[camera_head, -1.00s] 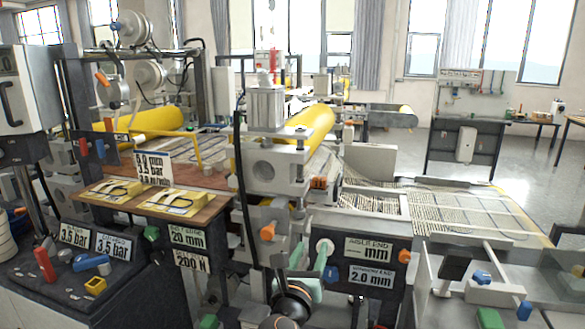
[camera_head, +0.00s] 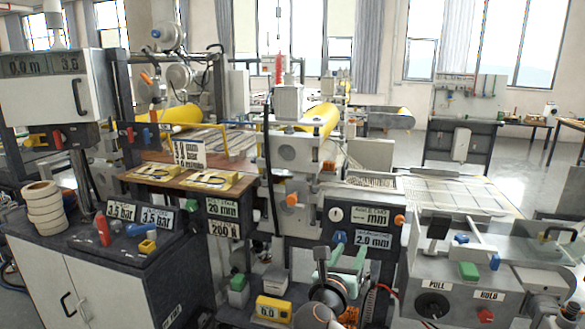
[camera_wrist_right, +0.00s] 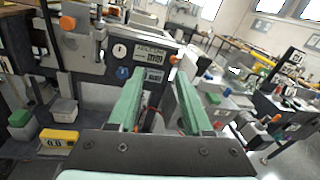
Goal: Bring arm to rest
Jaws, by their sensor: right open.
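My right gripper (camera_head: 348,254) shows low in the middle of the head view, with its pale green fingers in front of the machine's dark front panel (camera_head: 334,220). In the right wrist view the gripper (camera_wrist_right: 160,76) has its two green fingers spread wide apart, with nothing between them. The fingers point toward the panel with its number plates (camera_wrist_right: 150,53) and appear clear of it. My left gripper is in neither view.
A control box (camera_head: 450,290) with a green button and levers stands right of my right arm. A yellow display box (camera_head: 273,309) sits low on the left. White tape rolls (camera_head: 44,207) stand on the left cabinet. Open floor lies at the back right.

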